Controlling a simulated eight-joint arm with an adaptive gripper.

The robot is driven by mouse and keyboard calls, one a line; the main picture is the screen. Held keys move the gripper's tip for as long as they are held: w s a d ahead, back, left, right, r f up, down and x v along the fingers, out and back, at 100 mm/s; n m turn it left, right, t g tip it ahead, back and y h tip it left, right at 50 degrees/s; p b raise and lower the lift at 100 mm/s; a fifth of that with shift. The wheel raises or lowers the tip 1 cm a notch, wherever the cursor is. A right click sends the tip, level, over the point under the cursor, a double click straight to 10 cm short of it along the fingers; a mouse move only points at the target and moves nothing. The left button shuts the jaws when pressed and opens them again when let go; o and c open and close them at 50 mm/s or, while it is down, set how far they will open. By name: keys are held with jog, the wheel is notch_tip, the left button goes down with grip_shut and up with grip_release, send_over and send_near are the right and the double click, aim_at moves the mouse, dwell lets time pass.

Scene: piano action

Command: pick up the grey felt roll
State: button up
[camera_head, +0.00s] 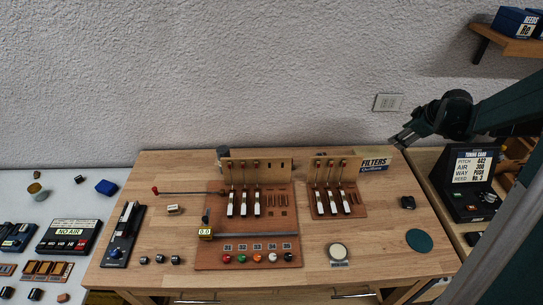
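A small dark grey cylinder (222,152) stands at the back edge of the workbench, left of the upright wooden board; it is the thing that looks most like the grey felt roll. Its lower part seems partly hidden by the board, and its material is too small to tell. No held thing shows, but the finger gap is too small to judge.
The workbench (165,238) carries a key-action board (210,258) with coloured knobs, a smaller action board (320,214), a round pale disc (338,250) and a green disc (419,240). A black TUNING CARD box (470,175) is at right.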

jog(key=w+a+n+g+y+p, duration=0.1)
jog(key=w+a+n+g, duration=0.3)
jog(key=a, duration=1.3)
jog(key=w+a+n+p, duration=0.15)
jog(key=w+a, duration=0.45)
jog(key=a, duration=1.1)
jog(key=s+a+n+g+p, duration=0.1)
jog(key=s+a, duration=0.1)
jog(key=a, duration=1.1)
jog(key=s+a+n+g+h+p, duration=0.1)
jog(key=s+a+n, duration=0.1)
jog(key=a, duration=1.1)
jog(key=s+a+r+n+p, duration=0.1)
jog(key=s+a, duration=0.2)
jog(key=a, duration=0.9)
jog(key=shift+s+a+n+g+h+p, duration=0.1)
jog(key=shift+a+n+g+h+p, duration=0.2)
jog(key=shift+a+g, duration=0.1)
send_over(223, 149)
notch_tip(223, 149, down, 4)
jog(key=shift+s+a+f, duration=0.1)
jog(key=shift+f, duration=0.45)
jog(key=shift+f, duration=1.3)
jog(key=shift+f, duration=0.15)
